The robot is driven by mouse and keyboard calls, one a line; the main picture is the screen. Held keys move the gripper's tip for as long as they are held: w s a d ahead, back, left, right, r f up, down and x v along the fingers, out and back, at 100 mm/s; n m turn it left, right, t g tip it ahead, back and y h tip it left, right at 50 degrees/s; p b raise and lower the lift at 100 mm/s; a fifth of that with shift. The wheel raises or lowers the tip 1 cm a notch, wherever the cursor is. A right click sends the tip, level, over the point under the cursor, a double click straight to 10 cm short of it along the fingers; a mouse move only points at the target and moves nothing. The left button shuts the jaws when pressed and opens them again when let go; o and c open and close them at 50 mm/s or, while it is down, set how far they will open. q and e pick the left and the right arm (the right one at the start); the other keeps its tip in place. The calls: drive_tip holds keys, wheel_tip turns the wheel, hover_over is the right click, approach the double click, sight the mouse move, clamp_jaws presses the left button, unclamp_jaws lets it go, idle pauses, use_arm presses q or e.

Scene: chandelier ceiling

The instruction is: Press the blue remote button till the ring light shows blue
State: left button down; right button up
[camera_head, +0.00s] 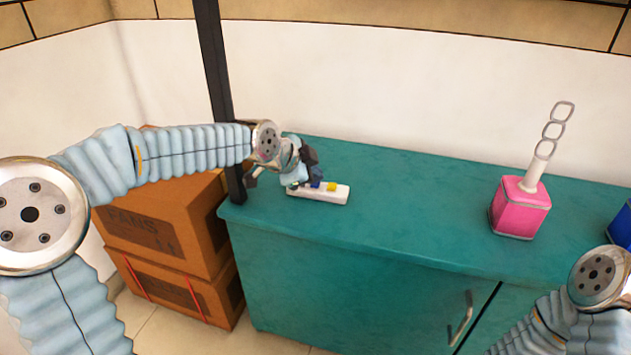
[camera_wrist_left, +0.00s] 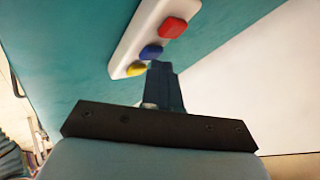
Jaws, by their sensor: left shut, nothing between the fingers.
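The white remote (camera_head: 338,196) lies on the teal cabinet top; the left wrist view shows it too (camera_wrist_left: 133,42). In that view its red button (camera_wrist_left: 172,28), blue button (camera_wrist_left: 151,52) and yellow button (camera_wrist_left: 136,69) sit in a row. My left gripper (camera_head: 311,178) is shut and empty over the remote. Its fingertips (camera_wrist_left: 160,70) are close to the blue button; I cannot tell whether they touch it. The gripper hides the remote's left part in the head view. I see no light clearly shining blue. My right gripper is out of view.
A pink block with a white neck and grey loops (camera_head: 520,207) stands on the cabinet (camera_head: 420,195) at right. A blue object (camera_head: 622,226) is at the right edge. A dark post (camera_head: 214,75) rises near the cabinet's left end, beside cardboard boxes (camera_head: 160,230). The cabinet top's middle is clear.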

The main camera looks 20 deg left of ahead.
use_arm(q)
drive_tip(key=shift+r, duration=0.55)
drive_tip(key=shift+r+p, duration=2)
drive_tip(key=shift+r, duration=0.6)
drive_tip(key=shift+f, duration=0.1)
